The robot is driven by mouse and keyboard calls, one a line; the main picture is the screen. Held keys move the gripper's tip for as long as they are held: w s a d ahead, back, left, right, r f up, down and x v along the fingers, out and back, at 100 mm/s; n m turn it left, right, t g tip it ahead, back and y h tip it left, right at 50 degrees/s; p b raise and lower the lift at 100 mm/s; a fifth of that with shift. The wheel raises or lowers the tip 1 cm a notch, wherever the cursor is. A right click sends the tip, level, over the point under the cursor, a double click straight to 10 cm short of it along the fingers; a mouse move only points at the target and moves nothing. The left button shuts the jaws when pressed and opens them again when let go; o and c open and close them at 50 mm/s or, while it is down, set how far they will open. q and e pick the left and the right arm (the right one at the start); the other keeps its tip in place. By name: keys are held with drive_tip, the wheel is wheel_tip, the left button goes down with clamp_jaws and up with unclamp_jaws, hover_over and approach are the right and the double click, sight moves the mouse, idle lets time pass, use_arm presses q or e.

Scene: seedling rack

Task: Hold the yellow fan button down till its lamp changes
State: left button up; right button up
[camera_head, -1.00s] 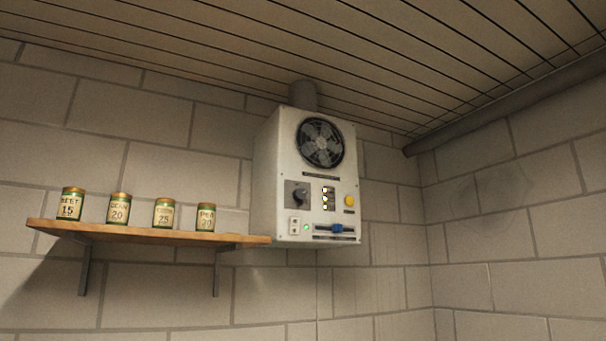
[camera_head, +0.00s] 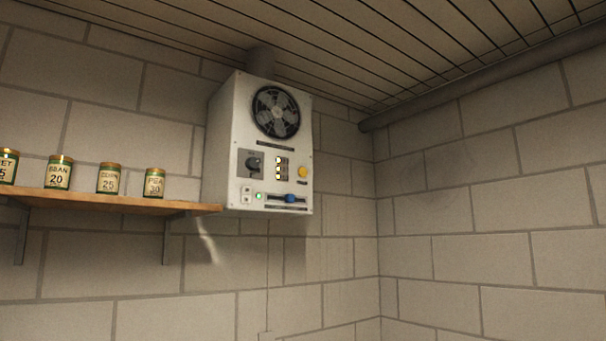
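A white fan box (camera_head: 222,150) hangs on the block wall, left of the room corner. Its round dark fan (camera_head: 276,111) sits at the top of its front face. The round yellow button (camera_head: 303,172) is at the right side of the panel, with nothing touching it. Several small lamps (camera_head: 278,168) in a column left of the button look pale yellow-white. A small green lamp (camera_head: 259,197) glows at the lower left of the panel. Which lamp belongs to the button, I cannot tell. Neither of my grippers shows in this view.
A dark knob (camera_head: 253,164) and a blue slider (camera_head: 290,198) are also on the panel. A wooden shelf (camera_head: 120,203) with several labelled cans (camera_head: 110,179) stands left of the box. The wall right of and below the box is clear.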

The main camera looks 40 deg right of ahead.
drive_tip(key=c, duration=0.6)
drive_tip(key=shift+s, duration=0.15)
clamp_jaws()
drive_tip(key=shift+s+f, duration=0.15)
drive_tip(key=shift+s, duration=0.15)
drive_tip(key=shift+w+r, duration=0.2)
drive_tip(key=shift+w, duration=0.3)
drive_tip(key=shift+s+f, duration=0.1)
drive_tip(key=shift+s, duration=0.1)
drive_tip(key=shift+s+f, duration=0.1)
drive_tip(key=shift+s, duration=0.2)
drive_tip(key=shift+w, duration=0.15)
